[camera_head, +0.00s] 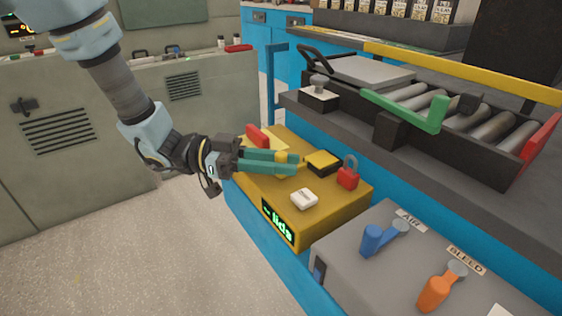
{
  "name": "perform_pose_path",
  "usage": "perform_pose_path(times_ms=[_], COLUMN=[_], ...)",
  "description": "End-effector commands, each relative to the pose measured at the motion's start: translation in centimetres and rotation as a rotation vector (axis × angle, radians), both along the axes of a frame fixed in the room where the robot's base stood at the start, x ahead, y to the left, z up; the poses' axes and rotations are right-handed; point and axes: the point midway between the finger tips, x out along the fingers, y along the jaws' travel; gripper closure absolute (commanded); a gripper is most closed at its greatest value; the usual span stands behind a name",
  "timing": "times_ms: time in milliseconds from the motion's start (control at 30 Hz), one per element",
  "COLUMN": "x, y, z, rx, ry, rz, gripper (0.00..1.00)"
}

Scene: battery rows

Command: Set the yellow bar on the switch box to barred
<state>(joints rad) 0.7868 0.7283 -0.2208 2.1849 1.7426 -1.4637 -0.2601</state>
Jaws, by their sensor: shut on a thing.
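The switch box (333,219) is a yellow box with a green lit display (278,224) on its front, which seems to read "lids". My gripper (296,162) reaches in from the left, low over the top of the box. Its teal fingers are closed on a small yellow piece (283,157), which looks like part of the yellow bar. The fingers hide most of it, so I cannot tell how the bar lies. A yellow and black block (323,162) sits just right of the fingertips.
On the box are a red padlock (348,174), a white block (304,199) and a red piece (257,136) behind my gripper. A grey panel with a blue lever (373,239) and an orange lever (434,293) stands at right. A roller conveyor (440,110) stands behind.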

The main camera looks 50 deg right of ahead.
Motion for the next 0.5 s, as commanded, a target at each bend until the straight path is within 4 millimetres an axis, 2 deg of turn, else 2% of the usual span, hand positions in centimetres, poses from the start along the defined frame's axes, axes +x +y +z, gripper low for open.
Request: perform_pose_path(times_ms=[133,333,500], x=[0.4,2.6,2.6], y=[-0.1,-0.8,-0.8], z=[0.1,0.2,0.0], rx=[0.0,0.0,0.0], ry=[0.0,0.001,0.001], rz=[0.001,0.001,0.0], gripper=[1.0,1.0,1.0])
